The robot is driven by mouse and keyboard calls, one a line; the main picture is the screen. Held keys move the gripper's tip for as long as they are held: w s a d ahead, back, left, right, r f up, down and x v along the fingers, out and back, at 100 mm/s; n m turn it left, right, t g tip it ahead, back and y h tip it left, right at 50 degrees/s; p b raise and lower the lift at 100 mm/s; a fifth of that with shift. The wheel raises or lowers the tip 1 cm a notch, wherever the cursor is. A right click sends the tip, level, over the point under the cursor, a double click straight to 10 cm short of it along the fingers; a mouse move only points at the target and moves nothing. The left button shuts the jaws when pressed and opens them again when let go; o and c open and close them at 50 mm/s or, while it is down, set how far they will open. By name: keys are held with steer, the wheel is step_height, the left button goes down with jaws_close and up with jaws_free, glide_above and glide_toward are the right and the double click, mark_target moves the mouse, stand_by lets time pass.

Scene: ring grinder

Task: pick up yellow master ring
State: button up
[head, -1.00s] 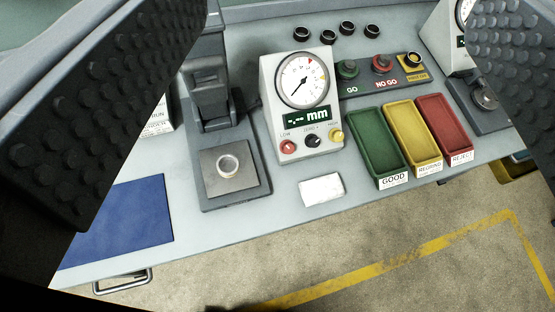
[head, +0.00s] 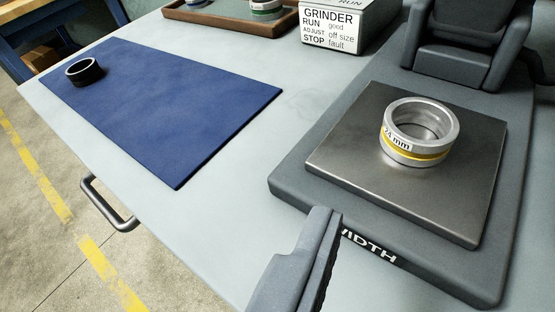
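The yellow master ring (head: 418,133) is a silver metal ring with a yellow band and a "24 mm" label. It lies flat on the square dark metal plate (head: 345,150) of the width gauge, near the plate's middle. One finger of my gripper (head: 300,262) shows at the bottom, left of and nearer than the ring, clear of it. A dark shape at the right edge may be the other finger; I cannot tell for sure. Nothing is held, and the ring stands free.
The gauge's dark upright (head: 455,45) stands right behind the ring. A blue mat (head: 165,110) with a black ring (head: 84,72) lies left. A brown tray (head: 225,22) with rings and a grinder sign box (head: 338,27) stand behind. The bench between mat and gauge is clear.

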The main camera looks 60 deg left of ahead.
mark_target(423, 143)
steer(key=shift+y, duration=0.3)
steer(key=x, duration=0.6)
steer(key=b+x, duration=0.1)
steer(key=x, duration=0.2)
steer(key=shift+s+a+f, duration=0.25)
steer(key=shift+a+f, duration=0.05)
steer(key=shift+d+x, duration=0.25)
steer(key=shift+x, duration=2.1)
steer(key=shift+w+f, duration=0.1)
steer(key=shift+w, duration=0.05)
steer(key=c, duration=1.2)
